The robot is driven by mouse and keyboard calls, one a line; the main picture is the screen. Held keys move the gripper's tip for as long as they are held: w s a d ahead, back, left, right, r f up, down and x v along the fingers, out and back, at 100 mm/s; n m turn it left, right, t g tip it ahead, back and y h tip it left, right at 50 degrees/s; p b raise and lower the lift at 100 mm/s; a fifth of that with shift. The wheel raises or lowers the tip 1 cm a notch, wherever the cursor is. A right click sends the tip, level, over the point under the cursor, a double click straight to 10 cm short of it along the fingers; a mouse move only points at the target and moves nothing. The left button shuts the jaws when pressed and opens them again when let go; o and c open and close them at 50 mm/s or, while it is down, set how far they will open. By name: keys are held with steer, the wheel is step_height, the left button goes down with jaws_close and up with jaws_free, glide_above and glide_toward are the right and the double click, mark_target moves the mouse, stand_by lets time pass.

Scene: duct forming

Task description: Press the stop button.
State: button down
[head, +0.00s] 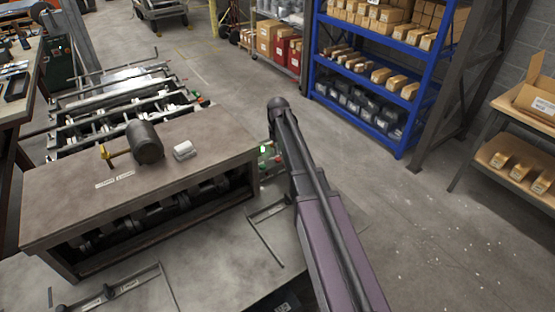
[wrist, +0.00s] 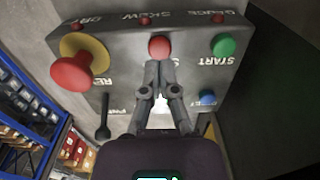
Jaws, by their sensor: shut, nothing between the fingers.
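A dark control panel (wrist: 185,22) fills the upper part of the wrist view. A red button (wrist: 158,47) sits in its middle; its label is hidden behind my gripper. A green button (wrist: 223,46) marked START is to its right. A larger red mushroom button (wrist: 72,72) with a yellow ring is at the left. My gripper (wrist: 158,66) is shut and empty, its fingertips just below the middle red button in the picture. I cannot tell whether they touch it. In the head view my arm covers the gripper.
The panel also has a blue button (wrist: 207,98) and a black lever (wrist: 103,122). In the head view, a workbench (head: 60,205) with a dark mallet-like tool (head: 146,143) stands left of my arm. A blue shelf (head: 402,142) stands behind.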

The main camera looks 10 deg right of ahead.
mark_target(278, 159)
steer(key=shift+f+b, duration=1.5)
stand_by(0.8)
steer(key=shift+r, duration=0.15)
steer(key=shift+r+p, duration=3.4)
steer(key=shift+p, duration=0.15)
steer(key=s+f+m+b, duration=0.2)
steer(key=s+m, duration=0.2)
steer(key=s, duration=2.3)
steer(key=shift+f+m, duration=0.25)
steer(key=shift+m, duration=0.05)
steer(key=shift+a, duration=0.1)
